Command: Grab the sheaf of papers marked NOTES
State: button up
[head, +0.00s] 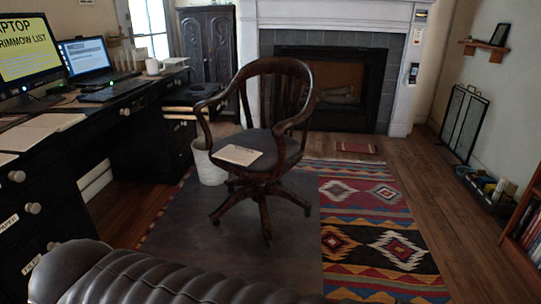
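A small cream-coloured paper item (238,155) lies flat on the seat of the wooden swivel chair (268,140). Some faint marks show on it, too small to read. More pale papers (36,131) lie on the black desk at the left edge. I cannot make out the word NOTES on any of them. My gripper is not in view.
A white bin (207,165) stands behind the chair. A dark ribbed padded shape (170,278) fills the bottom. The patterned rug (375,240) to the right is clear.

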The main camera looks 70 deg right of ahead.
aim_at(241, 157)
jog(key=z, duration=2)
jog(key=k, duration=0.65)
jog(key=u, duration=0.5)
jog(key=i, duration=0.8)
jog(key=u, duration=0.4)
jog(key=i, duration=1.3)
jog(key=z, duration=0.4)
